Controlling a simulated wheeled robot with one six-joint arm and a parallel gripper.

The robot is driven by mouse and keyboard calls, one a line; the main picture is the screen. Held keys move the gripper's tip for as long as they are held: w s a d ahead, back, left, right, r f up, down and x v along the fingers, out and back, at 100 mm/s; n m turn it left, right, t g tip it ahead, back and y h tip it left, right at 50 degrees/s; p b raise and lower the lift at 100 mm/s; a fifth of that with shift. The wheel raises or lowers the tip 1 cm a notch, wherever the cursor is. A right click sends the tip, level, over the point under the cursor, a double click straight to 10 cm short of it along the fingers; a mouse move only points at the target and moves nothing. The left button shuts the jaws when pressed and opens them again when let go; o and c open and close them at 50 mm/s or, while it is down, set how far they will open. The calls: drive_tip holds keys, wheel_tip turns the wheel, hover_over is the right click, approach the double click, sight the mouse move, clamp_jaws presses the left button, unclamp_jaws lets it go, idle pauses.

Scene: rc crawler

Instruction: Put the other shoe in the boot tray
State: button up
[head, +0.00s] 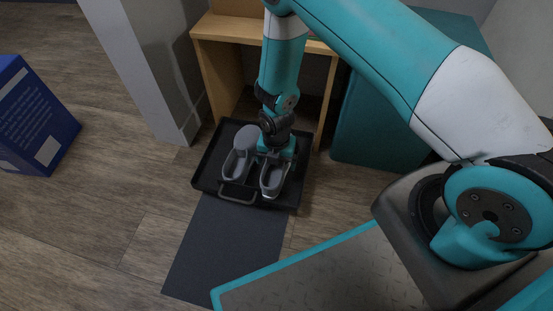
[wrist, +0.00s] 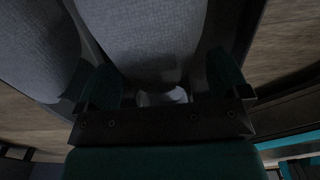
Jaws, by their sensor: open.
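Two grey shoes sit side by side in the black boot tray (head: 208,170) in the head view. The left shoe (head: 229,171) lies nearer the tray's left side, with a rounded grey piece beside its far end. The right shoe (head: 271,187) lies under my gripper (head: 275,156). In the wrist view my gripper (wrist: 163,90) is open, with its dark fingers to either side of a grey textured shoe surface (wrist: 145,35). Whether the fingers touch it is unclear. Another grey textured surface (wrist: 40,50) shows at the left. My arm hides the far part of the right shoe.
A wooden shelf unit (head: 201,70) stands behind the tray, with a pale post (head: 160,70) to its left. A dark mat (head: 225,250) lies in front. A blue box (head: 35,115) stands far left. Open floor lies between the box and the tray.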

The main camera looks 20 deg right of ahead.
drive_tip(key=s+a+r+m+y+p, duration=0.15)
drive_tip(key=r+m+p, duration=0.35)
drive_tip(key=r, duration=1.3)
drive_tip(key=s+a+r+m+y+p, duration=0.1)
drive_tip(key=s+a+r+m+p, duration=0.35)
drive_tip(key=r, duration=1.25)
drive_tip(key=s+d+r+m+y+b, duration=0.1)
drive_tip(key=s+d+r+m+b, duration=0.1)
drive_tip(key=s+r+m, duration=1)
wheel_tip(320, 180, up, 3)
drive_tip(key=shift+s+d+f+y, duration=0.15)
drive_tip(key=shift+s+d+y, duration=0.2)
drive_tip(key=shift+s, duration=0.4)
